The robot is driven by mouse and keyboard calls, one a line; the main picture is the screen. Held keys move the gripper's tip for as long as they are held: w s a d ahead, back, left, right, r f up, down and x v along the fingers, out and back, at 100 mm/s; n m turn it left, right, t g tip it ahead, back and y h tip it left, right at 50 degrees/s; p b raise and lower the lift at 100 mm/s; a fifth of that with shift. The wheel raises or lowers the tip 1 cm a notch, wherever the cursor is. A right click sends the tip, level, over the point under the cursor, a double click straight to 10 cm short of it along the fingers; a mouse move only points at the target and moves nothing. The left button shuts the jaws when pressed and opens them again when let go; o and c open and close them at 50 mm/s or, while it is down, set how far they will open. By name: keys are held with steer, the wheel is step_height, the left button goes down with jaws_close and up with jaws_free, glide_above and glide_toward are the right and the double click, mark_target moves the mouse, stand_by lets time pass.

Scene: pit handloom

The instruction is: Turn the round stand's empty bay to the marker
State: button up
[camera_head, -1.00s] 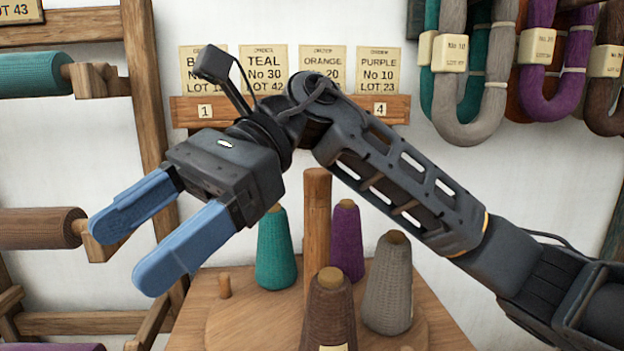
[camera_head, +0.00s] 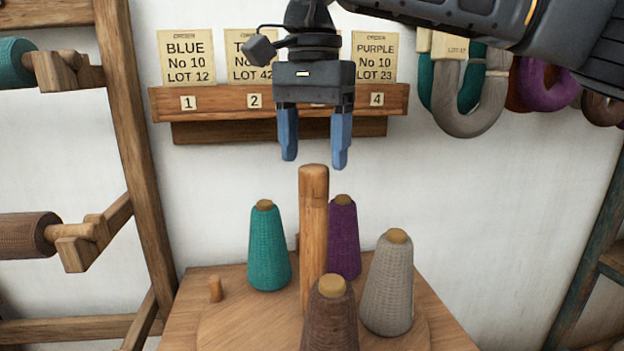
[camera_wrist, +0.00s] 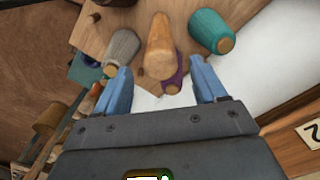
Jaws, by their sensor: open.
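A round wooden stand (camera_head: 235,327) sits on a wooden table, with an upright wooden post (camera_head: 314,225) at its middle. Around the post stand a teal cone (camera_head: 268,250), a purple cone (camera_head: 343,240), a grey cone (camera_head: 388,285) and a brown cone (camera_head: 330,322). The left front part of the stand is bare. A short wooden peg (camera_head: 216,290), perhaps the marker, stands at the left. My gripper (camera_head: 314,160) points down, open and empty, just above the post top. In the wrist view the post (camera_wrist: 160,55) lies between the fingers, with the grey cone (camera_wrist: 121,47) and teal cone (camera_wrist: 209,30) either side.
A card rail (camera_head: 215,103) with numbered order cards is on the wall close behind my gripper. A wooden rack (camera_head: 135,150) with spools stands at the left. Yarn hanks (camera_head: 465,95) hang at the upper right.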

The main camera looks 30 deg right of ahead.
mark_target(313, 168)
steer(key=shift+a+f+p, duration=0.1)
steer(key=shift+f+p, duration=0.2)
steer(key=shift+f, duration=2.45)
steer(key=shift+c, duration=0.3)
jaws_close()
